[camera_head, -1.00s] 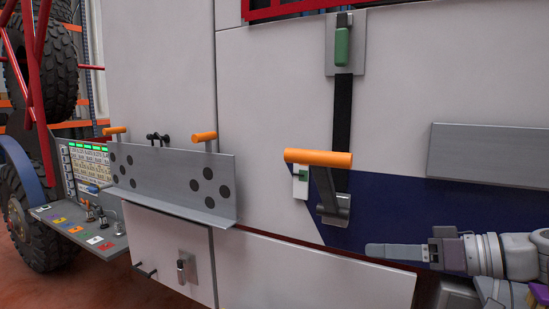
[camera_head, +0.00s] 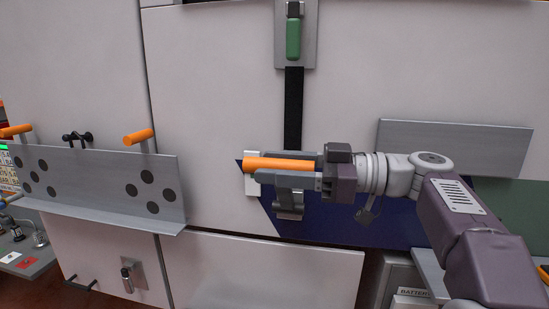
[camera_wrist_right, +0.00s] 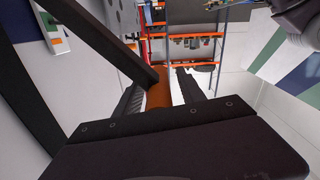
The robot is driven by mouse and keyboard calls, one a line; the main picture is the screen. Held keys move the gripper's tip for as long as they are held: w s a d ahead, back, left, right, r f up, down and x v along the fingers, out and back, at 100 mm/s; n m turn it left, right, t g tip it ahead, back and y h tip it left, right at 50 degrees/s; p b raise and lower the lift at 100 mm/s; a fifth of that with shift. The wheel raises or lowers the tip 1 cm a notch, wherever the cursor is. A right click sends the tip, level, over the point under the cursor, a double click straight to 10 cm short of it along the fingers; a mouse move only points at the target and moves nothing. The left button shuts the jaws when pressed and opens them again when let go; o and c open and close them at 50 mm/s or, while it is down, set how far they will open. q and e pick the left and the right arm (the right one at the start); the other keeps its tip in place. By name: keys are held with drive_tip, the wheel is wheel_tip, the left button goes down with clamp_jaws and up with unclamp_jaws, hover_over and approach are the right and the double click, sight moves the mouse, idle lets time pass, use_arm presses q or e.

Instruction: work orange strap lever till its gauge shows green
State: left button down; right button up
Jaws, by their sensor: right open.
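The orange strap lever handle (camera_head: 262,163) points left on the truck's side panel, below the black strap (camera_head: 293,105). My right gripper (camera_head: 285,171) is open, with one finger above the handle and one below it. In the right wrist view the orange handle (camera_wrist_right: 158,92) lies between the open fingers. The lever's metal base (camera_head: 290,205) shows below the fingers. The white gauge plate (camera_head: 250,185) sits behind the handle's left end. It is mostly covered, so its colour cannot be read in the head view. My left gripper is not in view.
A green buckle (camera_head: 293,40) sits at the strap's top. A grey shelf with dark dots (camera_head: 100,190) and smaller orange handles (camera_head: 139,137) stands out at left. A grey panel (camera_head: 455,147) is at right, above my right arm. A battery box (camera_head: 410,293) is low at right.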

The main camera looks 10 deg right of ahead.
drive_tip(key=shift+s+d, duration=0.35)
drive_tip(key=shift+d, duration=0.3)
drive_tip(key=shift+w, duration=0.15)
clamp_jaws()
drive_tip(key=shift+a, duration=0.1)
idle(0.6)
